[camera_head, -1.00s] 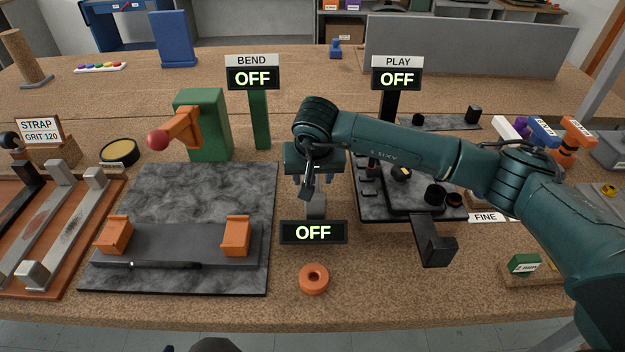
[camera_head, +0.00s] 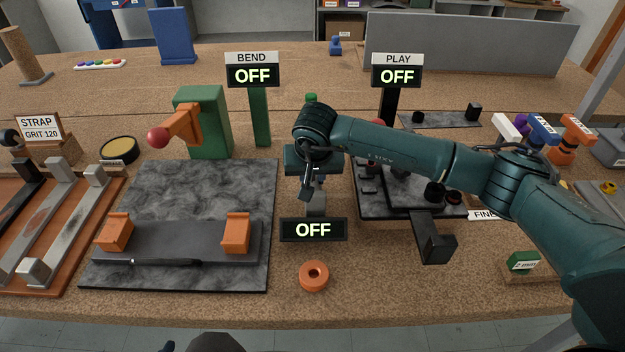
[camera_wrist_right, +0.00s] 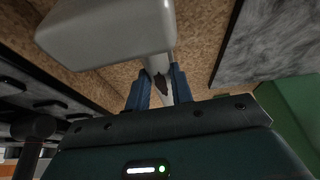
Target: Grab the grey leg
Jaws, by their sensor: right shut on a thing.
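A light grey piece with a blocky end, which I take for the grey leg (camera_wrist_right: 110,28), fills the top of the right wrist view. Its narrow stem sits between the blue fingers of my right gripper (camera_wrist_right: 160,88), which is shut on it. In the head view my right gripper (camera_head: 316,180) points down, and the grey block of the leg shows just below it, behind a black OFF sign (camera_head: 313,230). The palm and the sign hide part of the leg. I cannot tell whether it touches the bench. My left gripper is out of view.
An orange ring (camera_head: 314,276) lies in front of the OFF sign. A marbled slab (camera_head: 215,190) with an orange-ended fixture is at left, and a tray of bars (camera_head: 62,245) lies beyond it. A black device (camera_head: 385,208) stands close at right. The BEND (camera_head: 252,75) and PLAY (camera_head: 397,75) signs stand behind.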

